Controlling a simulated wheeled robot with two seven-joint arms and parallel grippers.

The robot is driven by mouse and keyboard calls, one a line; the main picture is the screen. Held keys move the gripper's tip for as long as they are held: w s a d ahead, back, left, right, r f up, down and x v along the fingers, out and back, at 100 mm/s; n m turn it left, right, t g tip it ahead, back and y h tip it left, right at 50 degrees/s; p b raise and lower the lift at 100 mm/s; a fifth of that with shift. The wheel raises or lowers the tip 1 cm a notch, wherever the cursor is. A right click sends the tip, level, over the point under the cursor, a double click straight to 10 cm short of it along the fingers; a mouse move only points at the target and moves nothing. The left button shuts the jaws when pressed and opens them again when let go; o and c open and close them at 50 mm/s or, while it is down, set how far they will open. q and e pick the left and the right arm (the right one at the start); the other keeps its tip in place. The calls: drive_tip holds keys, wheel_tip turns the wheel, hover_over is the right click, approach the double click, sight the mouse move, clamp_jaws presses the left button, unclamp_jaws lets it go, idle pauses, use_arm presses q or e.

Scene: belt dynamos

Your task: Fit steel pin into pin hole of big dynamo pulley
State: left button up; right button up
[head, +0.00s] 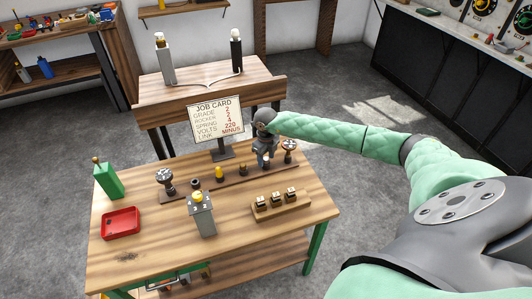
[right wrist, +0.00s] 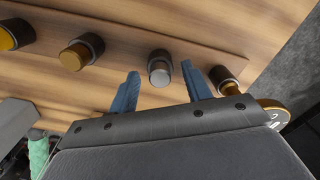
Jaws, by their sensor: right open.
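My right gripper (head: 263,163) is low over the wooden rack strip (head: 230,180) near its right end. In the right wrist view, its two blue fingers (right wrist: 160,82) are open. A grey steel pin (right wrist: 160,72) in a dark round holder shows between the fingertips, with a gap on each side. Pulley-like discs on short stands are at the strip's left end (head: 165,176) and right end (head: 289,146). I cannot tell which is the big dynamo pulley, and no pin hole is clear. The disc right of my fingers (right wrist: 272,106) is partly hidden. My left gripper is out of view.
Brass-coloured pins (right wrist: 74,57) stand along the strip. A grey block with a yellow knob (head: 201,214), a wooden holder with small parts (head: 281,211), a red tray (head: 121,223) and a green container (head: 107,180) stand on the table. The job card (head: 216,120) is behind. The table's front is clear.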

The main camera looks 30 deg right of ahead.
sight(266, 158)
drive_tip(key=shift+c, duration=0.2)
clamp_jaws()
drive_tip(key=shift+r+p, duration=0.7)
drive_tip(key=shift+r, duration=1.55)
drive_tip(key=shift+w, duration=0.1)
